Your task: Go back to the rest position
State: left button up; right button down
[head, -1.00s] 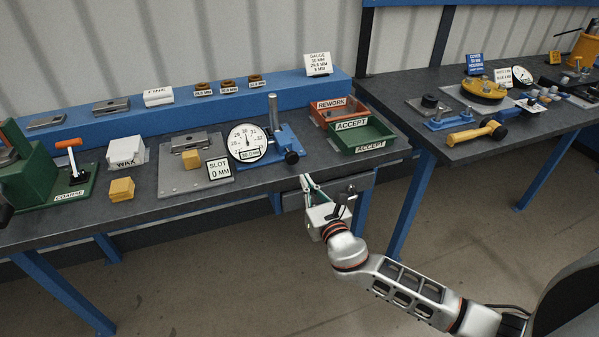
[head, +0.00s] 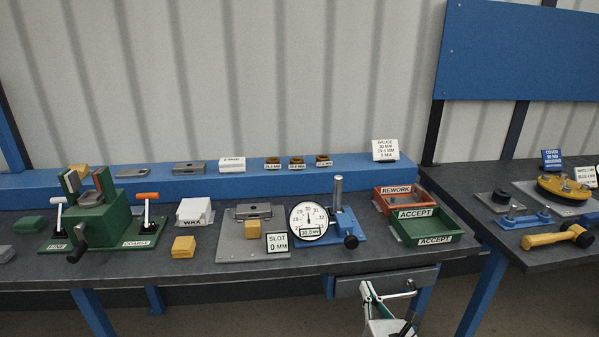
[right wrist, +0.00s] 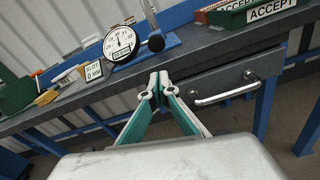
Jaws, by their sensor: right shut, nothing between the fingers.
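My right gripper (head: 371,293) is in the lower part of the head view, in front of the bench drawer (head: 400,282) and below the table edge. It also shows in the right wrist view (right wrist: 158,80), where its fingertips meet, with nothing between them. The drawer front with its metal handle (right wrist: 228,92) is just right of the fingertips in that view; I cannot tell whether they touch it. The rest of my right arm is out of the head view. My left gripper is not in view.
A second bench (head: 540,257) stands at the right. Open floor lies below.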

jog(key=s+a+f+m+g+y, duration=0.1)
jog(key=s+f+m+g, duration=0.2)
jog(key=s+f+m, duration=0.6)
jog(key=s+f+m+g, duration=0.3)
jog(key=s+f+m, duration=0.7)
jog(key=s+m, duration=0.5)
jog(key=m, duration=0.6)
jog(key=shift+s+a+f+y, duration=0.15)
jog(key=shift+s+a+y, duration=0.2)
jog(key=shift+y, duration=0.05)
dwell(2.4)
jog(key=shift+d, duration=0.1)
